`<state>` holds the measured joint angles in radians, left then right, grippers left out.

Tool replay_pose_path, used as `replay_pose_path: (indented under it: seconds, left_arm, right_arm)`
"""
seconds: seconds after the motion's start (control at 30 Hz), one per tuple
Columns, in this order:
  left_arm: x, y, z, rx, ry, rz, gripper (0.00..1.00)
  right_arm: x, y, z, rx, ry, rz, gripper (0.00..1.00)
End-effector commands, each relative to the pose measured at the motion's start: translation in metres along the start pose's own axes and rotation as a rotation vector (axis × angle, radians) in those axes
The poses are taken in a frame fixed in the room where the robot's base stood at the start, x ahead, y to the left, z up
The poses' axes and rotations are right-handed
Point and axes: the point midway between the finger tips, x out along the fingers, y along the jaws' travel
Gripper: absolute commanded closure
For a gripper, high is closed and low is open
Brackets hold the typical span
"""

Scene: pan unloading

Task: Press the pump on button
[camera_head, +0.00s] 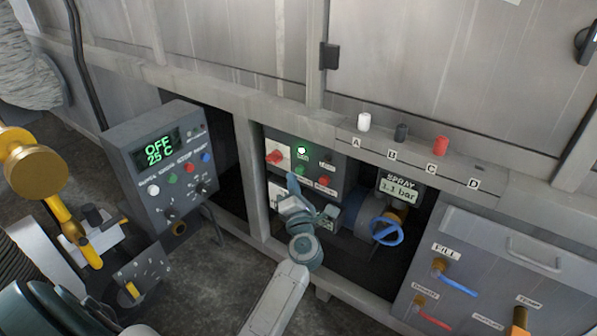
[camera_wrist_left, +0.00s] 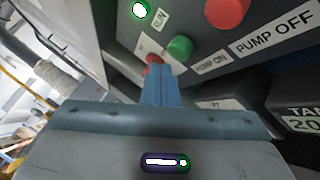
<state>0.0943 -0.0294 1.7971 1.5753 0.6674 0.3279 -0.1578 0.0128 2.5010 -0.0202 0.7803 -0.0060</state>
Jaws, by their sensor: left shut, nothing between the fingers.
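The pump panel (camera_head: 337,166) is a grey box set in the frame opening. In the left wrist view, the green button (camera_wrist_left: 180,47) sits beside the label "PUMP ON". A larger red button (camera_wrist_left: 227,12) sits above the label "PUMP OFF"; it also shows in the head view (camera_head: 324,181). The round lamp (camera_wrist_left: 140,9) by "RUN" glows bright. My left gripper (camera_head: 292,182) is shut and empty, its blue fingertips (camera_wrist_left: 158,70) just beside the green button, pointing at the panel. Whether they touch the panel is unclear. My right gripper is not in view.
A red switch (camera_head: 274,156) is at the panel's left, partly behind the fingertips in the wrist view. A control box (camera_head: 160,165) reading "OFF 25 C" stands left. A blue handwheel (camera_head: 386,231) is right. Caps sit on the ledge above.

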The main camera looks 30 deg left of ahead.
Motion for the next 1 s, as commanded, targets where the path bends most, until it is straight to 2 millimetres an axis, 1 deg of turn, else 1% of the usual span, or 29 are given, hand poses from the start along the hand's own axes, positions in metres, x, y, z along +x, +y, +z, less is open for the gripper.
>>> replay_pose_path:
  seconds: [0.17,0.4,0.6,0.77,1.0]
  left_arm:
    - [-0.003,0.002,-0.002,0.001,0.0,-0.001,1.0]
    - [-0.019,0.015,-0.013,0.001,0.0,-0.001,1.0]
    - [-0.031,0.024,-0.022,0.0,0.0,0.0,1.0]
    - [-0.035,0.026,-0.025,0.0,0.0,0.0,1.0]
    - [-0.035,0.025,-0.025,0.0,0.0,0.0,1.0]
  right_arm:
    - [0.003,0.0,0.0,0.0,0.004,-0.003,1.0]
    - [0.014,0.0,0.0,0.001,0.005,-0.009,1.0]
    - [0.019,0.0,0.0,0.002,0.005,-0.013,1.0]
    - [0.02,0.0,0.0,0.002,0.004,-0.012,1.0]
    - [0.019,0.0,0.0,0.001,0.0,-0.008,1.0]
